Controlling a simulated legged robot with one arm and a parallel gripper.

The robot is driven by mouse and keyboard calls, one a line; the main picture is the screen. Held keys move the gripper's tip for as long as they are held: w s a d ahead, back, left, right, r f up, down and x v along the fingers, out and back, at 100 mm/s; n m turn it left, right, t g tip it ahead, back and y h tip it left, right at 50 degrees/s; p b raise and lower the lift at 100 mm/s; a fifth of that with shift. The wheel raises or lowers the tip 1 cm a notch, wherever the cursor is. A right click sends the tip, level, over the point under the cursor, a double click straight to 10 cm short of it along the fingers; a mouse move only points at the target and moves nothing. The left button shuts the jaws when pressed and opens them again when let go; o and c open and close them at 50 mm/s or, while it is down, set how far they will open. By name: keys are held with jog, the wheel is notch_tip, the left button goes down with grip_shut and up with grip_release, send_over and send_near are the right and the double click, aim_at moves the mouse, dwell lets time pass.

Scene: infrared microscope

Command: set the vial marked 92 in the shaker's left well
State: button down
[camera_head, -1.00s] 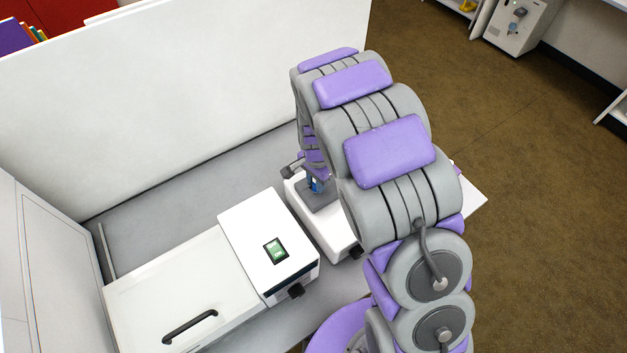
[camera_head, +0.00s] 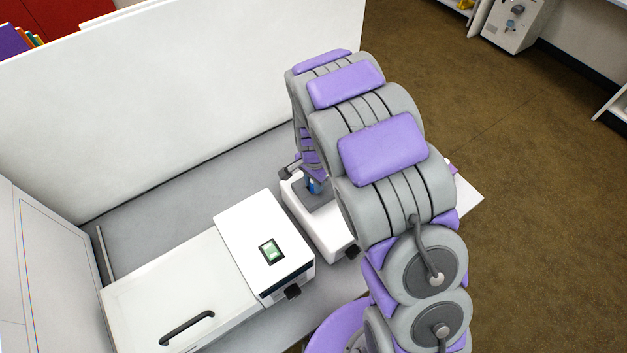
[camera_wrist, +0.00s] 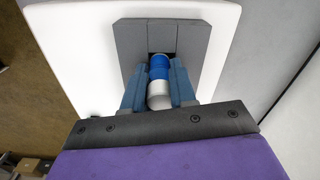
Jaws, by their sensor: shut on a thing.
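The vial (camera_wrist: 159,92), with a white part and a blue part, is between the two blue-grey fingers of my gripper (camera_wrist: 159,90) in the wrist view. My gripper is shut on it. No number can be read on it. The blue part meets a dark opening in a grey block (camera_wrist: 132,40) on the white shaker (camera_wrist: 208,25); I cannot tell how deep it sits or which well this is. In the head view the shaker (camera_head: 325,235) is partly hidden behind my arm, with a bit of blue at my gripper over the grey block.
A white instrument with a small green screen (camera_head: 271,250) and a lidded box with a dark handle (camera_head: 187,328) stand left of the shaker. A white panel (camera_head: 180,100) closes off the back. Grey bench top (camera_head: 160,210) lies bare behind the box.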

jog(key=shift+s+a+f, duration=0.1)
jog(key=shift+a+f, duration=0.05)
jog(key=shift+c, duration=2.2)
grip_release()
jog(key=shift+r+p, duration=1.1)
jog(key=shift+r, duration=1.95)
